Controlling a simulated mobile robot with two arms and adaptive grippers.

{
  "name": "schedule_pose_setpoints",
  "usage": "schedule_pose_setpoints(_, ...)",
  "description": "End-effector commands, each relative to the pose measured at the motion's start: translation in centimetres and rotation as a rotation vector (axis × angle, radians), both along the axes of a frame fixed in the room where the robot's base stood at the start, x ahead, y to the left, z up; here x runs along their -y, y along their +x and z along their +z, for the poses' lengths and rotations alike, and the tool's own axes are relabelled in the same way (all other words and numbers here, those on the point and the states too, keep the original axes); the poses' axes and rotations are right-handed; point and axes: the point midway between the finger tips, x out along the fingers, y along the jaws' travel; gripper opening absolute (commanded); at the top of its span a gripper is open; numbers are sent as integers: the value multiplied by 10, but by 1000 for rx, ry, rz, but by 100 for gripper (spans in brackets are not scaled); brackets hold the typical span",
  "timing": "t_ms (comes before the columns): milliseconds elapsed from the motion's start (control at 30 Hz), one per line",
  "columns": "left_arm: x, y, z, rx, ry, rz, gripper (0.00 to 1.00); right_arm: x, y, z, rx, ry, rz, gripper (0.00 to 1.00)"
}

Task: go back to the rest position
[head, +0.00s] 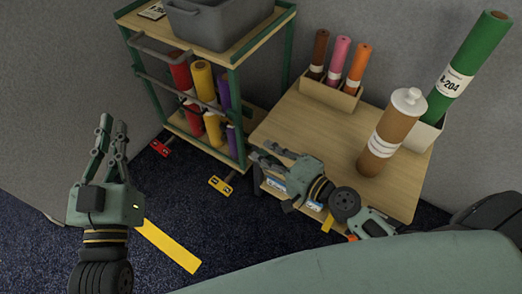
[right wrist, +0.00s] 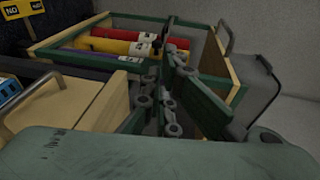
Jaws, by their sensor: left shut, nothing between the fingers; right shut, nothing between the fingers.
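My left gripper (head: 113,122) is at the left of the head view, pointing up the picture over the dark carpet. It is shut and empty. My right gripper (head: 262,152) reaches in from the right, over the near left edge of the low wooden table (head: 300,130). It is shut with nothing in it. In the right wrist view its fingers (right wrist: 165,75) show in front of the shelf cart.
The shelf cart (head: 236,90) holds red, yellow and purple rolls and a grey bin (head: 218,25). On the table stand a brown bottle (head: 383,140), a box of rolls (head: 331,94) and a tall green roll (head: 468,65). Open carpet lies at left.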

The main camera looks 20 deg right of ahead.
Motion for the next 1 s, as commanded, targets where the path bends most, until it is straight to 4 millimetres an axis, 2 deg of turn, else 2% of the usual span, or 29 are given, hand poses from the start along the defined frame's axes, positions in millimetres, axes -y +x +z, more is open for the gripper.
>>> schedule_pose_setpoints(500,0,0,0,1,0,0,0,0,0,0,0,0,0,0)
schedule_pose_setpoints(633,0,0,0,1,-1,0,0,-5,0,7,33,-41,7,0)
schedule_pose_setpoints(767,0,0,0,1,0,0,0,-19,0,28,146,-184,22,0)
schedule_pose_setpoints(1000,0,0,0,1,0,0,0,-41,-1,94,455,-606,-4,0)
